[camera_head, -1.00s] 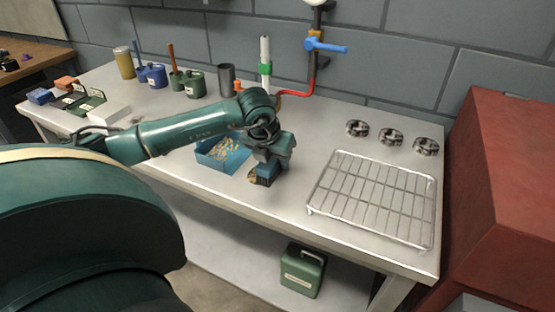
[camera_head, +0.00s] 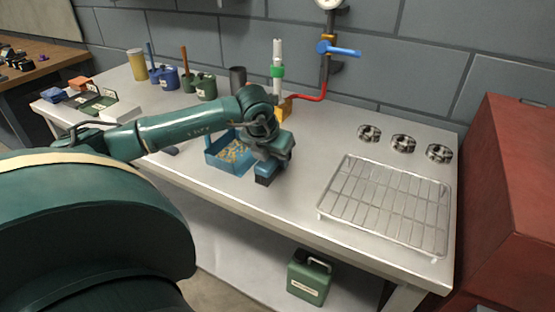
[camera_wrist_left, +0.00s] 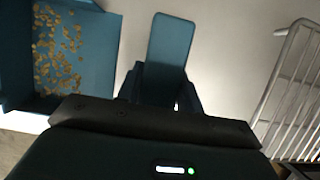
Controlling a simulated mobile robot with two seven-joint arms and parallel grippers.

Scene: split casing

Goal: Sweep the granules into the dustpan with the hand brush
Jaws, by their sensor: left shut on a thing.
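The blue dustpan (camera_head: 217,160) lies on the bench with many small yellow granules (camera_head: 237,152) inside it. It also shows at the left of the left wrist view (camera_wrist_left: 98,45), with the granules (camera_wrist_left: 57,50) spread over its floor. My left gripper (camera_head: 270,160) is shut on the blue hand brush (camera_head: 265,180), just right of the dustpan. In the left wrist view the brush (camera_wrist_left: 171,48) points away from the gripper, apart from the dustpan. Its bristles are hidden. I see no granules on the bare bench around it. My right gripper is not in view.
A wire rack (camera_head: 388,207) lies to the right, with several metal rings (camera_head: 403,143) behind it. A red pipe with a blue-handled valve (camera_head: 340,50) rises at the back. Pots and a dark cup (camera_head: 238,78) stand at the back left. The bench front is clear.

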